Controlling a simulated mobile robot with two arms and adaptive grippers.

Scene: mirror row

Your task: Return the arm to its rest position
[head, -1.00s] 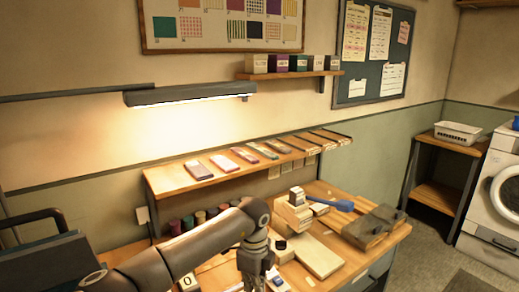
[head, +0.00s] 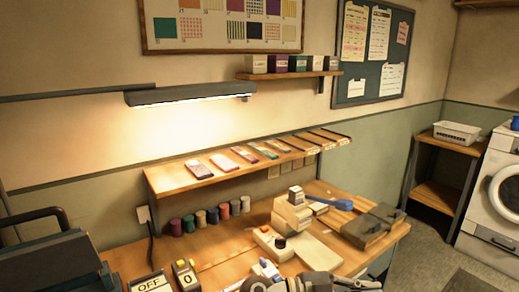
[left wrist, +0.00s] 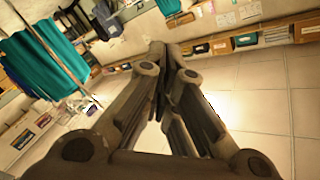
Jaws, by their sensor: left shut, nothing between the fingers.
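My left arm (head: 310,284) shows only as a strip along the bottom edge of the head view, low in front of the workbench (head: 222,256). In the left wrist view my left gripper (left wrist: 158,48) is shut, its fingers meeting at the tips with nothing between them. It points out over the room and the tiled floor, away from the bench. My right gripper is in neither view.
The bench holds a cream machine (head: 293,212), a pale board (head: 312,255), dark grey boxes (head: 368,229) and a row of coloured spools (head: 213,216). A slanted shelf (head: 180,180) stands behind. The wrist view shows teal cloth (left wrist: 45,60) and clear floor (left wrist: 265,110).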

